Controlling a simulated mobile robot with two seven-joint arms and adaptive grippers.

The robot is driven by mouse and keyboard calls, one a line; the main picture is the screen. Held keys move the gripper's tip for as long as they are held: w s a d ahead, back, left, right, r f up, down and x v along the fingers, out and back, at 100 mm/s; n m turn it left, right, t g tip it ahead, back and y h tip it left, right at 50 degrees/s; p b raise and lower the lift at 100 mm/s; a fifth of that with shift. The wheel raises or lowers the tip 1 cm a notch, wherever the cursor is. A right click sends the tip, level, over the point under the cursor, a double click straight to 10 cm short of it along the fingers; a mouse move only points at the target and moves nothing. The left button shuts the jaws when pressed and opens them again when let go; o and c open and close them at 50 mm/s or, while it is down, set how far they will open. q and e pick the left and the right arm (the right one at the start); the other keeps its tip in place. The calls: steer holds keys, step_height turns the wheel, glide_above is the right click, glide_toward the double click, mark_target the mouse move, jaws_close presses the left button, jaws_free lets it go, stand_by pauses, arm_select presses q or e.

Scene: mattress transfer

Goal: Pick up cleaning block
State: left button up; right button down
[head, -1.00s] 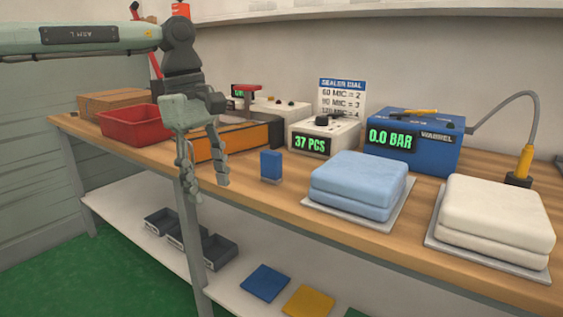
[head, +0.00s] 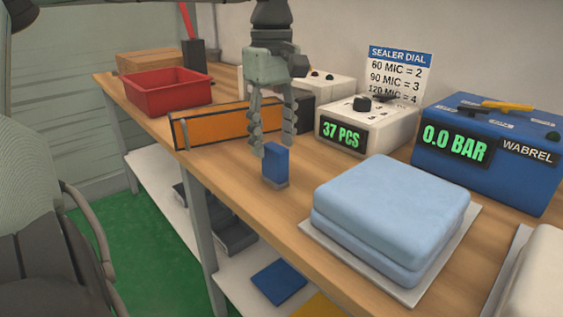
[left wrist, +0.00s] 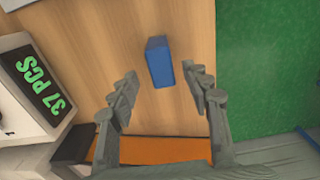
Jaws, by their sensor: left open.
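The cleaning block is a small upright blue block (head: 275,163) with a grey base, standing on the wooden bench (head: 232,192) near its front edge. My left gripper (head: 272,148) points down just above and behind the block in the head view. Its fingers are spread and hold nothing. In the left wrist view the blue block (left wrist: 159,62) lies ahead of the open fingertips of the left gripper (left wrist: 158,84), roughly centred between them and not visibly touched. My right gripper is in neither view.
An orange panel (head: 205,125) with a dark frame stands close beside the gripper, with a red bin (head: 168,95) beyond. A white counter device (head: 365,130), a folded light blue mattress (head: 390,210) and a blue WABREL unit (head: 490,150) stand to the right.

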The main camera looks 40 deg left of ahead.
mark_target(273, 164)
arm_select(q)
steer(key=shift+s+d+f, duration=0.1)
steer(key=shift+s+f, duration=0.05)
steer(key=shift+f, duration=0.65)
step_height(273, 164, down, 4)
steer(key=shift+d+f, duration=0.1)
jaws_close()
